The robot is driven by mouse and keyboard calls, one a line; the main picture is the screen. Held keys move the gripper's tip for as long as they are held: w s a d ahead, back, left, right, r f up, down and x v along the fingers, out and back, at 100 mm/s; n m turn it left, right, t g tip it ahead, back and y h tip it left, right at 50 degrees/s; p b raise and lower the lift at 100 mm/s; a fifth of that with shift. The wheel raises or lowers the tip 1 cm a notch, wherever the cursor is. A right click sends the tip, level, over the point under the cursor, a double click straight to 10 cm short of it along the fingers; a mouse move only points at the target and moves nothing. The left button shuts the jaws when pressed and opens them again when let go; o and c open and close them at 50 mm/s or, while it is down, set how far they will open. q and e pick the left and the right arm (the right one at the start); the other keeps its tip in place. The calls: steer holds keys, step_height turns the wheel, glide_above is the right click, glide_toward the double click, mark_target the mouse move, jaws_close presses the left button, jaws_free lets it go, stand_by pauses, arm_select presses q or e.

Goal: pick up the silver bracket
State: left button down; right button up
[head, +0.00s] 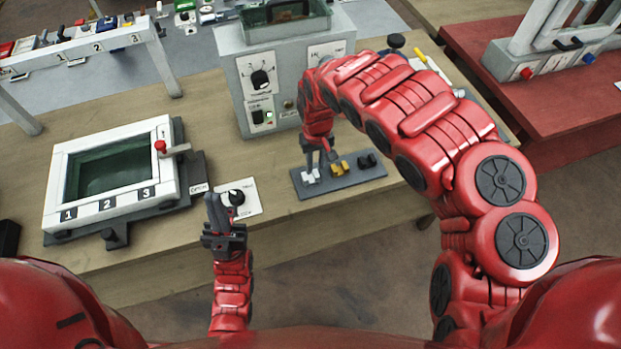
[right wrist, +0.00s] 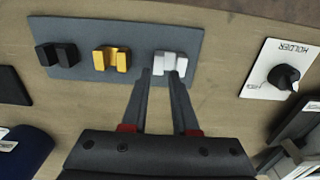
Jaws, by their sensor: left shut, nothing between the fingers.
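The silver bracket (head: 311,176) stands on a grey plate (head: 352,180) at the table's front edge, at the left end of a row with a gold bracket (head: 338,168) and a black bracket (head: 367,160). In the right wrist view, the silver bracket (right wrist: 171,61) is at the right end of the row. My right gripper (head: 320,157) is right above the plate by the silver bracket. Its fingers (right wrist: 161,74) are apart, and one tip covers part of the bracket; contact cannot be told. My left gripper (head: 216,205) is shut and empty near the table's front edge.
A white-framed fixture (head: 108,198) with a red-knobbed clamp is at the left. A white card with a black knob (head: 236,198) lies between it and the plate, also seen at the right of the right wrist view (right wrist: 284,77). A grey control box (head: 270,85) stands behind the plate.

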mark_target(316, 173)
steer(key=shift+f+p, duration=0.6)
steer(key=shift+f, duration=1.6)
jaws_close()
